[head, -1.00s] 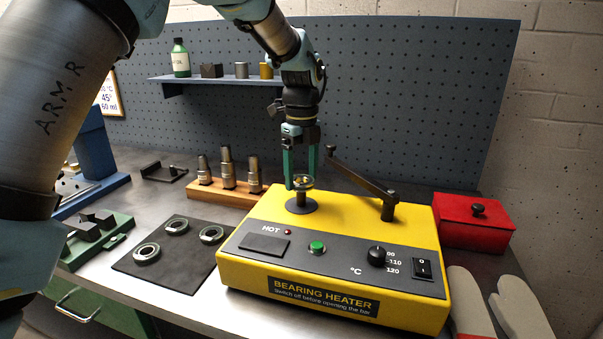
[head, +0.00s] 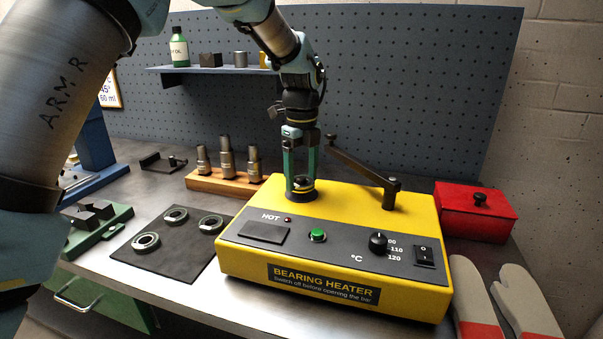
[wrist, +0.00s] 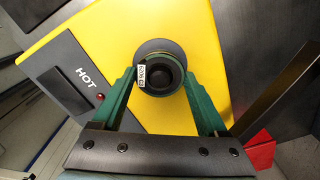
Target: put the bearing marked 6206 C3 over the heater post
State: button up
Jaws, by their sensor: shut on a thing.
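My gripper (head: 301,182) points straight down over the heater's round post base (head: 302,197) and is shut on a bearing (head: 301,187). In the wrist view the bearing (wrist: 178,62) lies between the green fingers and carries a small white tag (wrist: 141,77). The tag's print is turned and too small to read surely. The dark post shows inside the ring, so the bearing is around it, low near the base flange. Whether it touches the flange cannot be told. The yellow bearing heater (head: 335,250) stands on the bench.
Several bearings' neighbours: a dark mat (head: 185,265) holds three rings at left. A wooden block (head: 215,185) with three metal pegs stands behind. The heater's swing bar (head: 355,170) is turned back to the right. A red box (head: 475,215) and gloves (head: 520,300) lie at right.

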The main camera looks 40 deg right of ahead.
jog(key=shift+f+b, duration=0.35)
jog(key=shift+f, duration=0.5)
jog(key=o, duration=1.2)
jog(key=shift+c, duration=0.2)
jog(key=shift+r, duration=0.1)
notch_tip(320, 180, up, 9)
jog(key=p, duration=0.7)
jog(key=shift+p, duration=0.3)
